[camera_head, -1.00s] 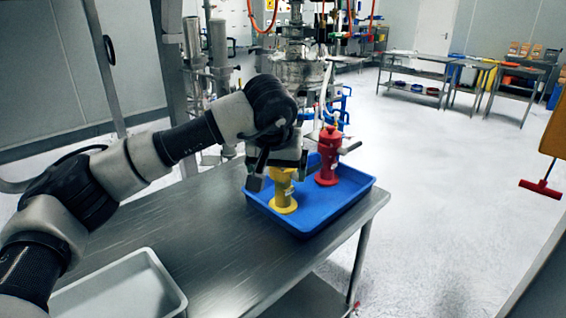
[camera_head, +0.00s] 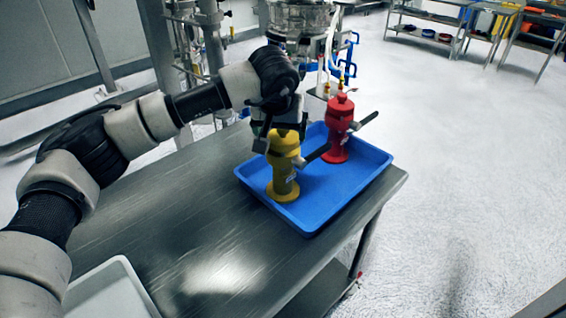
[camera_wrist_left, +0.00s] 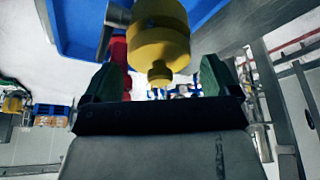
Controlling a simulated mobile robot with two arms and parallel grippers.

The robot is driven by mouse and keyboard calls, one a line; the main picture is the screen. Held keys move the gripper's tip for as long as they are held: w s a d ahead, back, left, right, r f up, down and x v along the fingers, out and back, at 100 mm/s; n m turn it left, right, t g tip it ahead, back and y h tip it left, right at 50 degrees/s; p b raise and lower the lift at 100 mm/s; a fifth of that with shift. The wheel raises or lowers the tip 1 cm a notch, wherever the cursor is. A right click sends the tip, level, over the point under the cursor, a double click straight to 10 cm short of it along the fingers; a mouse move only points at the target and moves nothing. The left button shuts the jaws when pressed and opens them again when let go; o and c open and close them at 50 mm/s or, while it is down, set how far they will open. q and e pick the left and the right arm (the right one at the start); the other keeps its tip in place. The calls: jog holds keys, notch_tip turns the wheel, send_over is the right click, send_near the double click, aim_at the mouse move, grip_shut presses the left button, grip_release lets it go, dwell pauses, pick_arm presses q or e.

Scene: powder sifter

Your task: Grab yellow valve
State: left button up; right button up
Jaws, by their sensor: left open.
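The yellow valve (camera_head: 284,178) stands upright at the near left of the blue tray (camera_head: 318,205). A dark handle sticks out to its right. My left gripper (camera_head: 280,134) is at the top of the yellow valve and hides part of it. In the left wrist view the yellow valve (camera_wrist_left: 160,45) shows in the space between the two spread green-dark fingers of the left gripper (camera_wrist_left: 160,80). There is clear space beside the valve's narrow tip, and the gripper is open. My right gripper is not in view.
The red valve (camera_head: 341,125) stands behind and right of the yellow one in the same tray. The tray sits at the right end of a metal table (camera_head: 180,225). A pale tray (camera_head: 110,292) is at the near left. Steel equipment stands behind the table.

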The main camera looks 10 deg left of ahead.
aim_at(282, 138)
pick_arm(q)
jog(key=p+x, duration=0.1)
jog(key=x, duration=0.2)
jog(key=shift+w+d+f, duration=0.1)
jog(key=shift+d+f, duration=0.05)
jog(key=shift+f, duration=0.2)
jog(key=shift+w+f, duration=0.2)
jog(key=shift+f, duration=0.3)
jog(key=shift+c, duration=1)
jog(key=c, duration=1.2)
jog(key=shift+r, duration=0.1)
jog(key=shift+c, duration=0.6)
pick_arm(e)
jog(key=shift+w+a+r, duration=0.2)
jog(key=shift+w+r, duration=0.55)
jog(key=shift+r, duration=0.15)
